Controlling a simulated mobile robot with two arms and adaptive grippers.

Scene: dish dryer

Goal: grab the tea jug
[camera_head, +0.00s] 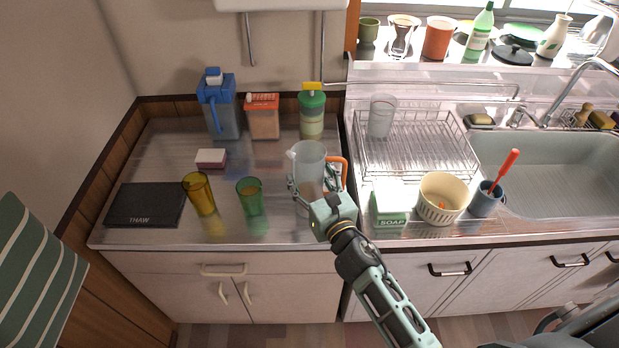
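A clear jug (309,154) with an orange handle on its right side stands upright on the metal counter. A blue-lidded jug (220,112) with a blue handle stands at the back left; I cannot tell for certain which is the tea jug. My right gripper (311,188) is at the near side of the clear jug, its fingers spread to the left and right of the jug's lower part. The gripper body hides the jug's base, and I cannot tell whether the fingers touch it. My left gripper is out of view.
An amber glass (199,194) and a green glass (250,197) stand left of the clear jug. A carton (263,117) and a green bottle (312,114) stand behind it. A wire dish rack (415,150), soap box (389,204) and cream pot (440,198) are to the right.

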